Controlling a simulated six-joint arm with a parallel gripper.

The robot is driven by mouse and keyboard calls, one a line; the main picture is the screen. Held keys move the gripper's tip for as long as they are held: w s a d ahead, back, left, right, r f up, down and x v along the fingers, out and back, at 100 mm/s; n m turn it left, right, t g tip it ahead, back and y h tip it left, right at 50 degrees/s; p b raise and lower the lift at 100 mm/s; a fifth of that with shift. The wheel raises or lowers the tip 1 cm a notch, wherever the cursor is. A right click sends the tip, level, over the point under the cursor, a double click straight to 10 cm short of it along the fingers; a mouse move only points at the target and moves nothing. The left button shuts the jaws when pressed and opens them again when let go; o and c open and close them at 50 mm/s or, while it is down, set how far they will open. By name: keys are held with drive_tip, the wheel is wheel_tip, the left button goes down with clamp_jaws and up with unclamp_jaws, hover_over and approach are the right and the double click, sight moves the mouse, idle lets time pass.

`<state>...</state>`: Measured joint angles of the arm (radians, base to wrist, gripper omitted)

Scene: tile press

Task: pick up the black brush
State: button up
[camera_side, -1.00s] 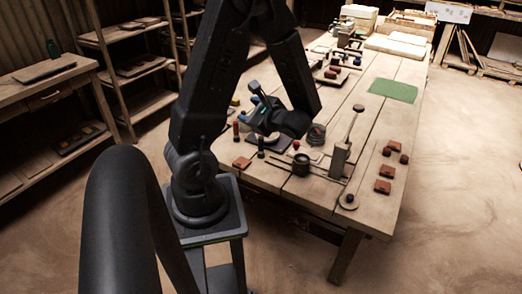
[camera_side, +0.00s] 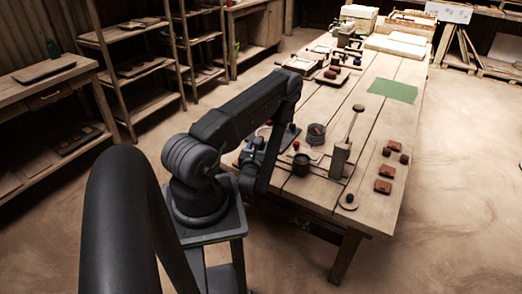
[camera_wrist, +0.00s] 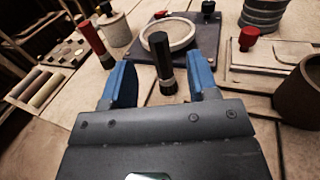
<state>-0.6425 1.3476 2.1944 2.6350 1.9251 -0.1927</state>
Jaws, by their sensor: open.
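The black brush (camera_wrist: 163,60) stands upright on the table in the wrist view, a dark handle over a pale lower band. My gripper (camera_wrist: 159,68) is open, with one blue finger to the left of the brush and one to the right in the picture. The brush shows between the fingers with a gap on each side; I cannot tell how far in front of them it is. In the side view my gripper (camera_side: 257,145) is low at the near left of the table, and the brush cannot be made out there.
A red-handled tool (camera_wrist: 92,38) stands left of the brush, near a pale pot (camera_wrist: 114,28). A dark plate with a pale ring (camera_wrist: 170,36) lies behind it. A dark brown pot (camera_wrist: 300,90) stands at the right. A green mat (camera_side: 393,90) lies farther along the table.

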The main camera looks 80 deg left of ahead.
sight(262, 137)
drive_tip(key=x, duration=0.6)
drive_tip(key=shift+w+a, duration=0.1)
drive_tip(key=shift+a, duration=0.1)
clamp_jaws()
idle(0.3)
drive_tip(key=shift+r, duration=0.1)
